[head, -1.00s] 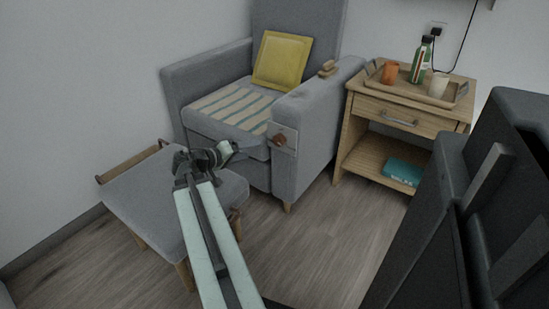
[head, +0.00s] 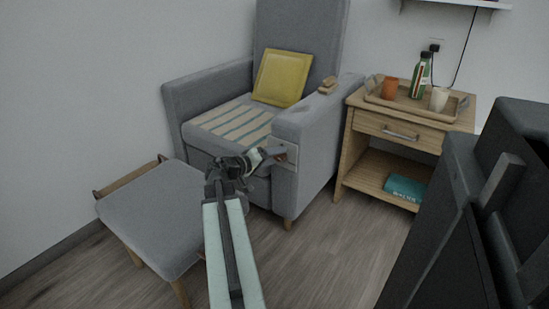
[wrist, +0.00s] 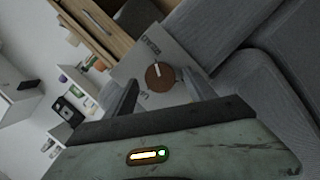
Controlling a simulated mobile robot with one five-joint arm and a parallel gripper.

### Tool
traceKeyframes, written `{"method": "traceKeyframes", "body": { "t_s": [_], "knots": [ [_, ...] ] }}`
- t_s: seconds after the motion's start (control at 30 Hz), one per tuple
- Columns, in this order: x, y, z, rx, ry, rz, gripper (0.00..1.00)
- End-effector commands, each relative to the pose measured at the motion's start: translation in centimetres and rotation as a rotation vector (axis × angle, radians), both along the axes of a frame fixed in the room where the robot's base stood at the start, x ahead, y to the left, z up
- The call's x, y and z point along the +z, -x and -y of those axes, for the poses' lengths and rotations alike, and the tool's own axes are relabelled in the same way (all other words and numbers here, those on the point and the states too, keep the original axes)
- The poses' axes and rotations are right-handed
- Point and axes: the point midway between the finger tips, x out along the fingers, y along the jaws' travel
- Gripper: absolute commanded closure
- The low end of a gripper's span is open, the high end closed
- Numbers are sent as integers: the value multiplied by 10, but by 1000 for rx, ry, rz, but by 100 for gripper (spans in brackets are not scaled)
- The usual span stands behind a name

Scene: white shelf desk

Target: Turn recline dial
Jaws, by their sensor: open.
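The recline dial is a round brown knob (wrist: 160,76) with a pale pointer mark, on a light plate (wrist: 140,60) with partly readable lettering. The plate (head: 290,151) is on the front of the grey armchair's right arm (head: 305,125) in the head view, where my gripper partly covers the dial. My gripper (head: 277,153) is at the plate in the head view. In the wrist view my gripper (wrist: 160,92) is open, with one finger on each side of the dial. I cannot tell whether the fingers touch it.
A grey footstool (head: 165,215) stands left of my arm. A wooden side table (head: 365,140) with a tray (head: 463,103), cups and a bottle stands right of the armchair. A yellow cushion (head: 283,78) lies on the chair. Floor is clear between chair and table.

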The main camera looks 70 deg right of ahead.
Motion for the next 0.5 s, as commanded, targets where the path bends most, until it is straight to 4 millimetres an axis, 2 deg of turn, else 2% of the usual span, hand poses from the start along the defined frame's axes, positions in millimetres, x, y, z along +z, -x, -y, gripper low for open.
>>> {"method": "traceKeyframes", "body": {
  "t_s": [0.07,0.27,0.3,0.5],
  "knots": [
    [0,0,0,0,0,0,39],
    [0,0,0,0,0,0,95],
    [0,0,0,0,0,0,98],
    [3,2,-1,0,31,121,98]
  ]
}}
